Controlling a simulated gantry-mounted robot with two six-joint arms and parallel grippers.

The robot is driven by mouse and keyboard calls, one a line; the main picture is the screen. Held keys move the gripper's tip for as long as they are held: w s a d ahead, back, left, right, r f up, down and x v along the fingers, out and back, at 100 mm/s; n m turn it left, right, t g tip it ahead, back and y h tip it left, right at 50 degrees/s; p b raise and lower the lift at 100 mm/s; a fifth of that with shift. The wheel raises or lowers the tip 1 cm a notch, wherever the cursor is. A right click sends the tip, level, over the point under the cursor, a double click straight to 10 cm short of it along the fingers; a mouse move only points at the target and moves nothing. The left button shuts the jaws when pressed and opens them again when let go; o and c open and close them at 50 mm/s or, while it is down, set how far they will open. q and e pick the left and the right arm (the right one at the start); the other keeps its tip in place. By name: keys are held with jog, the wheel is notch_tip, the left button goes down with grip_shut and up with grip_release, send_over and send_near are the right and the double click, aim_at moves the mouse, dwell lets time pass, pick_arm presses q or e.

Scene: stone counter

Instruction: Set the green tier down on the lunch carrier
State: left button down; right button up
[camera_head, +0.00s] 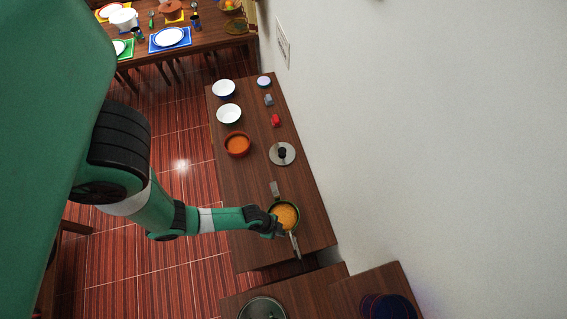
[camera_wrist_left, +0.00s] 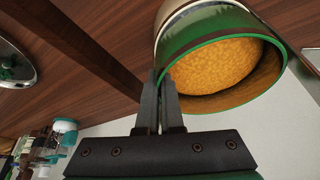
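The green tier (camera_head: 285,216) is a round green-rimmed bowl holding orange food, near the close end of the wooden counter. It also shows large in the left wrist view (camera_wrist_left: 205,40). The lunch carrier shows as metal side pieces (camera_head: 274,188) around it and a cream band (camera_wrist_left: 180,12) beyond the green wall. I cannot tell whether the tier rests on it or hangs just above. My left gripper (camera_head: 277,227) is at the tier's near-left side; in the wrist view its fingers (camera_wrist_left: 160,85) are nearly together, pinching the rim. My right gripper is not in view.
Farther along the counter (camera_head: 240,178) lie a lid with a black knob (camera_head: 282,153), an orange-filled bowl (camera_head: 238,145), two white bowls (camera_head: 229,114) and a small red item (camera_head: 276,120). A wall (camera_head: 400,130) borders the right side. A round metal item (camera_head: 262,308) sits at the bottom.

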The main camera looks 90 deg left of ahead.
pick_arm(q)
jog(key=shift+f+b, duration=0.45)
jog(key=shift+f, duration=0.05)
dwell(0.7)
jog(key=c, duration=1)
grip_release()
jog(key=p+v, duration=0.3)
jog(key=v, duration=0.8)
jog(key=shift+r, duration=0.3)
jog(key=shift+s+a, duration=0.1)
jog(key=shift+a, duration=0.05)
